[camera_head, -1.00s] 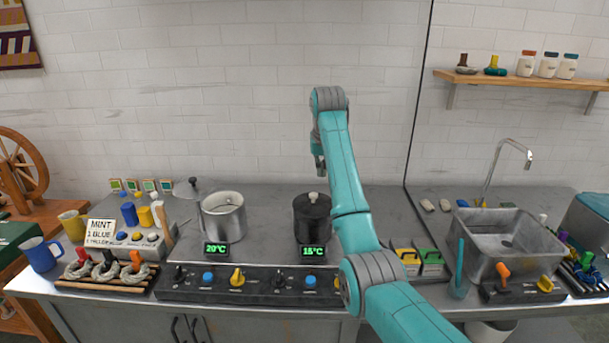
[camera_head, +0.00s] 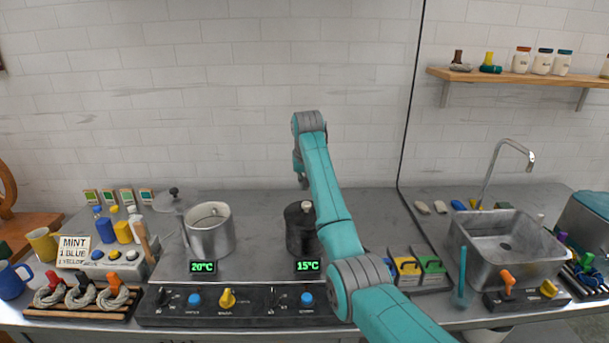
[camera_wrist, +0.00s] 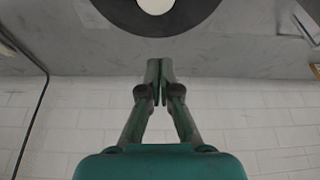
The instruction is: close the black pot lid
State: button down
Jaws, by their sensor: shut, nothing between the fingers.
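The black pot (camera_head: 298,238) stands on the counter behind the control panel. Its dark lid lies over the top, with a pale knob (camera_head: 306,206) in the middle. My arm hides the pot's right side. In the wrist view the black lid (camera_wrist: 118,14) shows as a dark disc with a pale round centre, cut off by the top edge. My gripper (camera_head: 302,182) is above the lid, apart from it. In the wrist view my gripper (camera_wrist: 160,64) is shut and empty, its fingertips pointing toward the lid.
A steel pot (camera_head: 210,232) stands left of the black pot, its lid (camera_head: 172,199) raised at its left. A panel with knobs (camera_head: 240,306) runs along the front. Yellow and green blocks (camera_head: 418,266) and a sink (camera_head: 500,240) are to the right.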

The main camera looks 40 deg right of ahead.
jog(key=shift+x, duration=1.1)
jog(key=shift+s+a+f, duration=0.1)
jog(key=shift+s+a, duration=0.4)
jog(key=shift+s, duration=0.4)
jog(key=shift+s+a+f, duration=0.1)
jog(key=shift+s+a, duration=0.4)
jog(key=shift+s, duration=0.35)
